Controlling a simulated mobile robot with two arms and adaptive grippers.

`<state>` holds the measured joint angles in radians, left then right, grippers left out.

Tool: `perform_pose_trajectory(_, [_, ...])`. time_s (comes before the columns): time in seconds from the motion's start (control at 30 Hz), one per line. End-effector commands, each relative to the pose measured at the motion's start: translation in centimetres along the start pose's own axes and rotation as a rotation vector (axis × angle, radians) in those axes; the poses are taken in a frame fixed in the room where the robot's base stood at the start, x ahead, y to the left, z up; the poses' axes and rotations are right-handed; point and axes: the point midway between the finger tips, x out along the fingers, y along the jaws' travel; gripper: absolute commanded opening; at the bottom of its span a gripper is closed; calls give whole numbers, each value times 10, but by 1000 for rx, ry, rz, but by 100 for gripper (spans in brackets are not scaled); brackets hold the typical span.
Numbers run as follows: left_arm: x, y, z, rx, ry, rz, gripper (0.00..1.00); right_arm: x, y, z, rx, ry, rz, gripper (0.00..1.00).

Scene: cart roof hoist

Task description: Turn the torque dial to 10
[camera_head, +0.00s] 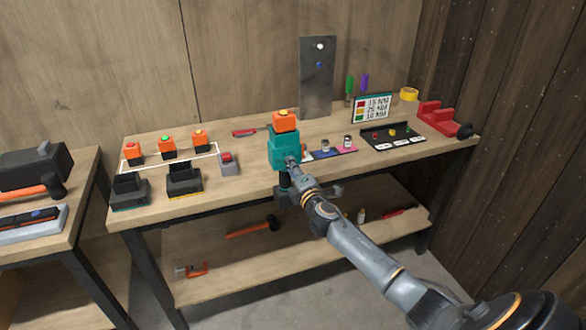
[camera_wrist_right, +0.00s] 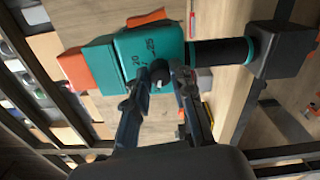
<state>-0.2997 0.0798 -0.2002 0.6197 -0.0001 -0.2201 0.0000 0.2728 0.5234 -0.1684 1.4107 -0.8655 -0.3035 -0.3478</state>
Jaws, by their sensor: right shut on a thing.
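In the right wrist view the teal body (camera_wrist_right: 135,48) shows printed numbers, of which 25 and 20 seem readable. A black cylindrical part (camera_wrist_right: 220,52) and a dark block (camera_wrist_right: 282,50) extend from it. My right gripper (camera_head: 291,163) is at the tool's front side. In the right wrist view its fingertips (camera_wrist_right: 161,77) are closed around the small dark torque dial, which they mostly hide. The dial's setting is not readable. My left gripper is not in view.
Orange blocks with coloured buttons (camera_head: 168,147) and black chargers (camera_head: 184,180) stand left on the bench. A label sign (camera_head: 373,108), a black tray (camera_head: 393,136) and a red vise (camera_head: 440,117) stand right. A lower shelf (camera_head: 240,262) holds a hammer (camera_head: 252,228).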

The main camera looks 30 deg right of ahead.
Motion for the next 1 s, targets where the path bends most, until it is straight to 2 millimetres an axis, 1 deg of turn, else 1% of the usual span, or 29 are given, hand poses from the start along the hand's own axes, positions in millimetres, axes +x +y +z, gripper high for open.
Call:
perform_pose_trajectory(0.4, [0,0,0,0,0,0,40,0,-1,-1,-9,1,-2,0])
perform_pose_trajectory(0.43, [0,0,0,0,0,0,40,0,-1,-1,-9,1,-2,26])
perform_pose_trajectory(0.53, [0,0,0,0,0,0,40,0,-1,-1,-9,1,-2,46])
perform_pose_trajectory(0.87, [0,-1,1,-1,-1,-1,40,-1,-1,0,-8,0,-1,47])
perform_pose_trajectory(0.97, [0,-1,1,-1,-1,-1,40,-8,-1,0,-8,0,0,47])
perform_pose_trajectory(1.0, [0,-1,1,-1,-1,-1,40,-14,-2,0,-9,0,-2,47])
